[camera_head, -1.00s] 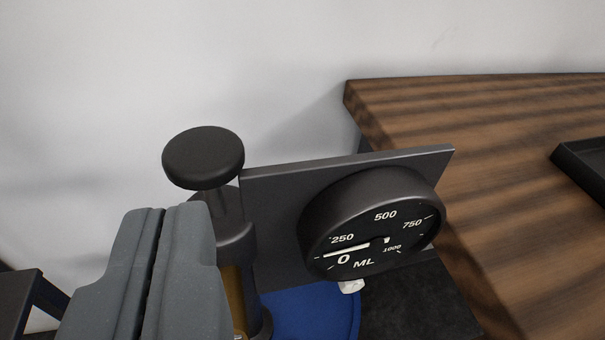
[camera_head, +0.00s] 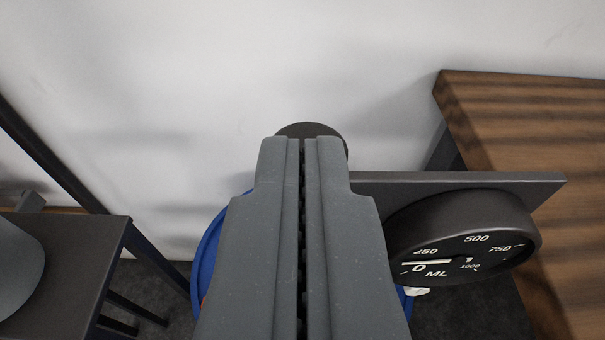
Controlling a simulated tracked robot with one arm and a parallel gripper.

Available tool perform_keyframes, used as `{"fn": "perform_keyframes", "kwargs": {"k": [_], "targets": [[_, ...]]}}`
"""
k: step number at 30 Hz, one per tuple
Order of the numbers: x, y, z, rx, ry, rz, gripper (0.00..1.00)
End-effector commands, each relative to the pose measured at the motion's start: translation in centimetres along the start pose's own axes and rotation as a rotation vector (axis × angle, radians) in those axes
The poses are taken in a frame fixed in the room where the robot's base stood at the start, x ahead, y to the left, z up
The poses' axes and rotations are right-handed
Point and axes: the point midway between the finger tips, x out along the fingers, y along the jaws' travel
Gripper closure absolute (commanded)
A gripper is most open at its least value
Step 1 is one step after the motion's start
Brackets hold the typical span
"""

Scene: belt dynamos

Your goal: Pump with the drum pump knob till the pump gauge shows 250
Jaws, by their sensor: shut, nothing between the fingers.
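The black round drum pump knob (camera_head: 318,130) shows only its top edge beyond the tips of my gripper (camera_head: 302,142). My gripper is shut with nothing between its fingers and covers most of the knob and the pump stem. I cannot tell whether the fingers touch the knob. The pump gauge (camera_head: 465,238) is a black dial on a dark plate to the right of my gripper, marked 0, 250, 500, 750 and 1000 ML. Its pale needle lies between 0 and 250, nearer 0. The blue drum (camera_head: 207,250) shows below, partly hidden behind my gripper.
A wooden table (camera_head: 520,120) stands at the right, beyond the gauge plate (camera_head: 540,183). A dark stand (camera_head: 80,255) with a grey object (camera_head: 15,268) on it is at the left. A pale wall rises behind.

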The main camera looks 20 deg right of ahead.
Motion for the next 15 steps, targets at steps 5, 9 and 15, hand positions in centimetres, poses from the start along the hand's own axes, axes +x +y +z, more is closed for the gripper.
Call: {"fn": "perform_keyframes", "kwargs": {"k": [5, 9, 15], "targets": [[3.0, 0.2, 0.0, 0.001, 0.0, 0.003, 1.0], [5.2, 0.0, 0.1, 0.001, 0.001, 0.0, 1.0], [7.6, -0.1, 0.3, -0.001, 0.002, -0.001, 1.0]]}}
